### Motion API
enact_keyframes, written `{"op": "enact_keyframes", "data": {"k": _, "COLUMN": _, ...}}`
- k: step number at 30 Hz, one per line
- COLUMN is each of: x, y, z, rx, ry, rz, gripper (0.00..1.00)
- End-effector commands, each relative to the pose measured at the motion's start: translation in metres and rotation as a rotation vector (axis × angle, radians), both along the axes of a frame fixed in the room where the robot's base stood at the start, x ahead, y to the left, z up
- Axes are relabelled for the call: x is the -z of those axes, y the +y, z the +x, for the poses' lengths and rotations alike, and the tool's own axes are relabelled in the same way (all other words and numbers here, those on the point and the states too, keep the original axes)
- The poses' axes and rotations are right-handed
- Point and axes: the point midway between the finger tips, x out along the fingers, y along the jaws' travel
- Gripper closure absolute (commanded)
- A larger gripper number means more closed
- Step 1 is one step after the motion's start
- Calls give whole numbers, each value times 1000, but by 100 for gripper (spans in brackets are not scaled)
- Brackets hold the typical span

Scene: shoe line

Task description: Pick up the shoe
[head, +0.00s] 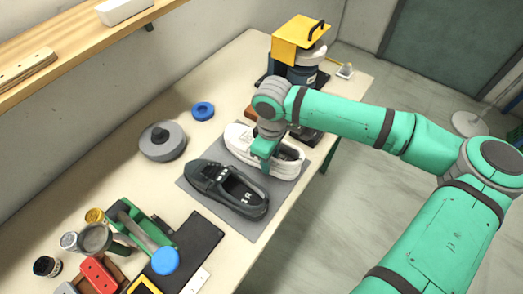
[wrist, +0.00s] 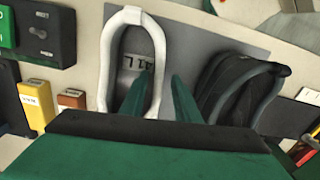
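A white shoe (head: 241,144) and a dark grey-black shoe (head: 205,177) lie side by side on a grey mat (head: 262,232) on the workbench. My gripper (head: 265,162) is over the white shoe, at its opening. In the wrist view, the two green fingers of my gripper (wrist: 160,82) are apart. They straddle the right rim of the white shoe (wrist: 107,50), with one finger over the opening and the other outside it. I cannot tell how deep they reach. The dark shoe (wrist: 222,80) is to the right, clear of the fingers. The fingers partly hide the white shoe.
A grey round object (head: 163,142) and a blue ring (head: 203,111) lie left of the shoes. A yellow-topped machine (head: 298,42) stands at the far end. Tools, cans and a black tray (head: 202,236) crowd the near end. A wooden shelf (head: 75,45) hangs above left.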

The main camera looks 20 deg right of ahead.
Motion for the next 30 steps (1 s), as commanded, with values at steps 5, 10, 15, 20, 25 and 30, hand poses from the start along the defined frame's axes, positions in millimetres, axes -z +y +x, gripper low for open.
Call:
{"op": "enact_keyframes", "data": {"k": 5, "x": 0, "y": 1, "z": 0, "rx": -1, "ry": 0, "rz": 0, "gripper": 71}}
{"op": "enact_keyframes", "data": {"k": 10, "x": 0, "y": 0, "z": 0, "rx": -1, "ry": 0, "rz": 0, "gripper": 100}}
{"op": "enact_keyframes", "data": {"k": 15, "x": -1, "y": 0, "z": 1, "rx": 0, "ry": -1, "rz": 0, "gripper": 100}}
{"op": "enact_keyframes", "data": {"k": 20, "x": -1, "y": 0, "z": 1, "rx": -1, "ry": -1, "rz": 0, "gripper": 100}}
{"op": "enact_keyframes", "data": {"k": 25, "x": -10, "y": 0, "z": 1, "rx": -1, "ry": -4, "rz": -1, "gripper": 100}}
{"op": "enact_keyframes", "data": {"k": 30, "x": -35, "y": 0, "z": 1, "rx": -1, "ry": -4, "rz": -2, "gripper": 100}}
